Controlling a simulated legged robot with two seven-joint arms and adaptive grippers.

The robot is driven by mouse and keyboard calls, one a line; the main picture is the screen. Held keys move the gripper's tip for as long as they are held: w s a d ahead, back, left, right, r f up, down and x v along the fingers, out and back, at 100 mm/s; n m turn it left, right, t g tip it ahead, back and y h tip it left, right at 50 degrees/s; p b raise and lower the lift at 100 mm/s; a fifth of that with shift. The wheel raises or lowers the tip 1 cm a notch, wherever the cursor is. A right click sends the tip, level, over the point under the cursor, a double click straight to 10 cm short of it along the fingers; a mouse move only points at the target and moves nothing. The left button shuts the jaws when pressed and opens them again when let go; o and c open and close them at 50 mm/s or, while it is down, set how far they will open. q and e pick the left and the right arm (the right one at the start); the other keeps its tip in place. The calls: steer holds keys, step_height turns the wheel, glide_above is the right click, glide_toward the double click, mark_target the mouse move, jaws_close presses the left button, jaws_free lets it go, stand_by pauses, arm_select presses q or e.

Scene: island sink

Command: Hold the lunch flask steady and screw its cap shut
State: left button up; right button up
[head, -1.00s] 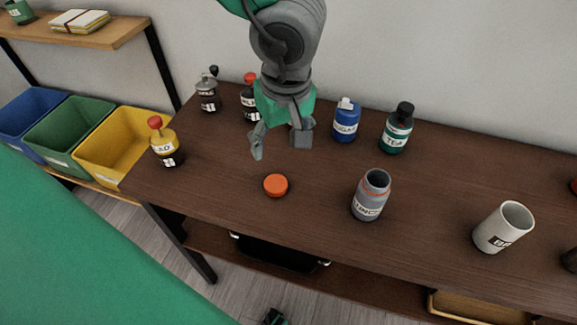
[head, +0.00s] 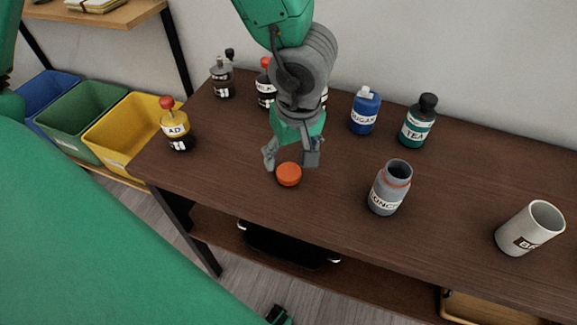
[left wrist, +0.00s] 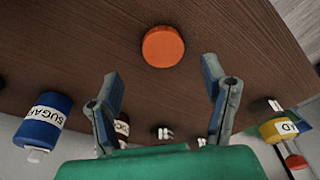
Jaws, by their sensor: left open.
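The lunch flask (head: 390,188) is a grey jar with a label and an orange ring near its open mouth. It stands upright on the dark wooden table, right of my left gripper in the head view. The orange cap (head: 289,174) lies on the table, apart from the flask. My left gripper (head: 291,162) is open and empty, with its fingers close behind the cap. In the left wrist view the cap (left wrist: 163,46) shows beyond and between the spread fingertips (left wrist: 162,82). My right gripper cannot be made out.
A blue sugar jar (head: 365,111) and a green tea jar (head: 418,120) stand behind the flask. A yellow bottle (head: 175,125) stands at the left table edge. A pale mug (head: 529,228) stands at right. Table between cap and flask is clear.

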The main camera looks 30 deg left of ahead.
mark_target(289, 171)
arm_select(q)
steer(key=shift+d, duration=0.1)
steer(key=shift+f, duration=0.35)
steer(key=f+b, duration=0.1)
steer(key=f, duration=0.1)
steer(key=f+b, duration=0.1)
steer(key=shift+s+a+f+b, duration=0.15)
steer(key=shift+a+f+b, duration=0.05)
steer(key=shift+f+b, duration=0.2)
steer(key=shift+a+f, duration=0.1)
steer(key=shift+f, duration=0.2)
steer(key=c, duration=0.8)
